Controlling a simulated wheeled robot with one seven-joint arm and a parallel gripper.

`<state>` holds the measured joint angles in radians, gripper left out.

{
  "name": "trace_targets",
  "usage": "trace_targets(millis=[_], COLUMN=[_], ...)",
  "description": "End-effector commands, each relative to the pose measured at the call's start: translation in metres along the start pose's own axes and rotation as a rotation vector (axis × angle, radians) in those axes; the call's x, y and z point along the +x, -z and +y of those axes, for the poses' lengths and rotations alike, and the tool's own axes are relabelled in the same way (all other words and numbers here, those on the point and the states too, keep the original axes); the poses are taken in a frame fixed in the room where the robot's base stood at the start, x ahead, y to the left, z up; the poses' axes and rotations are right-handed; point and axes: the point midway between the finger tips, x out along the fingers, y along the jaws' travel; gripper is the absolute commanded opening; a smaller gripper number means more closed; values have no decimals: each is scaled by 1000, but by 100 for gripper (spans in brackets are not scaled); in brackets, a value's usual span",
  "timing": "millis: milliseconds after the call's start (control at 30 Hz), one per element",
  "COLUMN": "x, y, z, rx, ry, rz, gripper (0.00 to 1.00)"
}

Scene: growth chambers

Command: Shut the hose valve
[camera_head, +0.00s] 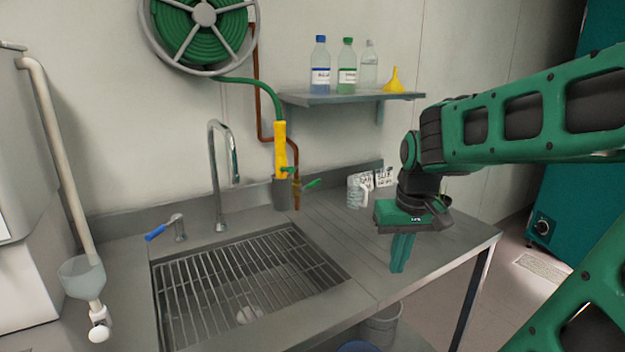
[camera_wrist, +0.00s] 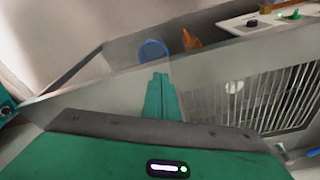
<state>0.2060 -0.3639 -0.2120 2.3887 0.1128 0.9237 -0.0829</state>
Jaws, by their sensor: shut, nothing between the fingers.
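The hose valve is a brass body (camera_head: 297,189) with a green lever (camera_head: 314,184) at the lower end of a copper pipe, behind the sink in the head view. The lever points right, tilted slightly up. A second, smaller green lever (camera_head: 289,170) is by the yellow sleeve (camera_head: 280,148) on the green hose. My gripper (camera_head: 398,270) is to the right of the valve and nearer the camera, above the steel counter, pointing down. Its fingers are shut and empty, and also show in the wrist view (camera_wrist: 160,78). I cannot make out the valve in the wrist view.
The sink grate (camera_head: 240,285) lies left of my gripper. A steel tap (camera_head: 219,165) rises left of the valve. A shelf (camera_head: 345,98) with bottles hangs above.

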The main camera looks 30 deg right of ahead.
Motion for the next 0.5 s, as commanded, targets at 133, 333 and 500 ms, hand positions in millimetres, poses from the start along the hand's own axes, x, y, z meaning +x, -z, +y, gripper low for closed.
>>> trace_targets(millis=[133, 333, 500], x=[-16, -35, -46], y=[118, 262, 350], z=[-20, -62, -98], rx=[-132, -316, -439], ry=[0, -1, -2], rz=[169, 394, 547], gripper=[0, 0, 0])
